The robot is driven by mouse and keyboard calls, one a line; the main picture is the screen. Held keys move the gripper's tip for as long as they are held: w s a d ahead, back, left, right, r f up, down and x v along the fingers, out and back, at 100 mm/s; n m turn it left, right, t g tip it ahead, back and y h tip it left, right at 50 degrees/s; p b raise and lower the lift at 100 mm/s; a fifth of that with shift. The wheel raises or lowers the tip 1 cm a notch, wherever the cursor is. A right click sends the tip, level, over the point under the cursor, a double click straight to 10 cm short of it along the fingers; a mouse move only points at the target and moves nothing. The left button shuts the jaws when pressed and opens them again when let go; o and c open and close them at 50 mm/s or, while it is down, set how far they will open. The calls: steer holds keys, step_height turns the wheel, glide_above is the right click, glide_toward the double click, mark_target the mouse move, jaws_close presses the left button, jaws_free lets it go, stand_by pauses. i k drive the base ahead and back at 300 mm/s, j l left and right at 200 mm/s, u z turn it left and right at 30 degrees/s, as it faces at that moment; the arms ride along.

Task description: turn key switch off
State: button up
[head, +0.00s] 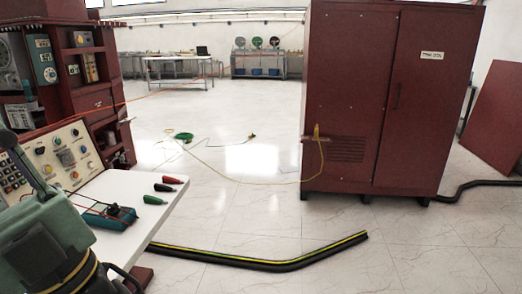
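A sloped control panel (62,153) stands at the left on a white worktop. It carries several knobs and buttons, some coloured, and a dark keypad-like block at its left. Part of my green-grey arm crosses the lower left and hides the panel's lower left part. The fingers of my gripper do not show.
A blue-cased meter (110,215) and red, black and green clips lie on the worktop (150,220). A dark red cabinet (350,100) stands at the right. A thick black cable (260,264) and thin wires lie on the otherwise open floor (230,200).

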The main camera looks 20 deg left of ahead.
mark_target(40, 151)
steer(key=i+u, duration=0.25)
steer(key=u, duration=0.2)
steer(key=i+l+u, duration=0.15)
steer(key=u, duration=0.25)
steer(key=i+l+u, duration=0.2)
steer(key=u, duration=0.25)
steer(key=i+l+u, duration=0.5)
steer(key=l, duration=0.15)
steer(key=i+l+u, duration=0.25)
steer(key=l+u, duration=0.15)
steer(key=l, duration=0.6)
steer(key=i, duration=0.05)
